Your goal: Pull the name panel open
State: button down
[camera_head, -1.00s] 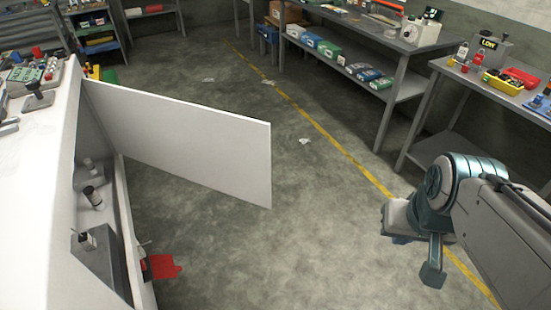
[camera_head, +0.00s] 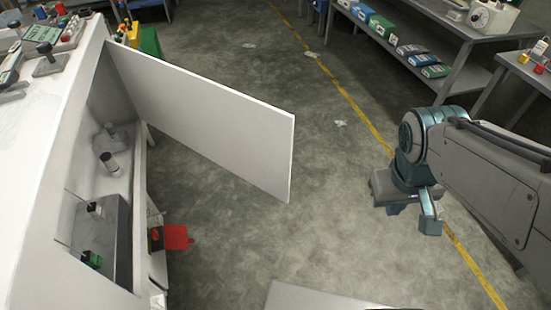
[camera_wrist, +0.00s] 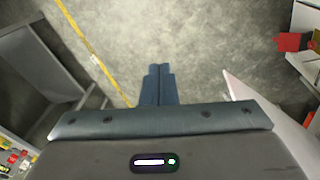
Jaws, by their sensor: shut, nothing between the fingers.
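The name panel (camera_head: 205,115) is a plain white board, swung open and standing out from the white cabinet (camera_head: 45,215) on the left in the head view. No name shows on the face I see. My gripper (camera_head: 395,209) hangs over the floor to the right of the panel, clear of it. In the wrist view its two dark fingers (camera_wrist: 159,70) are together with nothing between them. The panel (camera_wrist: 262,115) also shows there at the right, apart from the fingers.
A red piece (camera_head: 178,237) sticks out low beside the cabinet. Tools lie on the cabinet top. Grey shelving (camera_head: 455,50) with boxes stands at the upper right. Bare concrete floor with a yellow line (camera_head: 345,95) lies between panel and shelves.

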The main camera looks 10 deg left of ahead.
jog(key=w+a+f+n+g+h+b, duration=0.1)
jog(key=w+a+f+n+h+b, duration=0.15)
jog(key=a+f+n+h, duration=0.35)
jog(key=n+t+y+b, duration=0.1)
jog(key=n+t+b, duration=0.5)
jog(key=n+t, duration=1.4)
send_near(282, 168)
jog(key=w+r+n+g, duration=0.1)
jog(key=w, duration=0.1)
jog(key=w+d+n+g, duration=0.1)
jog(key=w, duration=0.1)
jog(key=w+r+g+p, duration=0.1)
jog(key=w, duration=0.1)
jog(key=shift+w+d+r+n, duration=0.1)
jog(key=shift+d+r+n, duration=0.25)
jog(key=shift+d+n, duration=0.05)
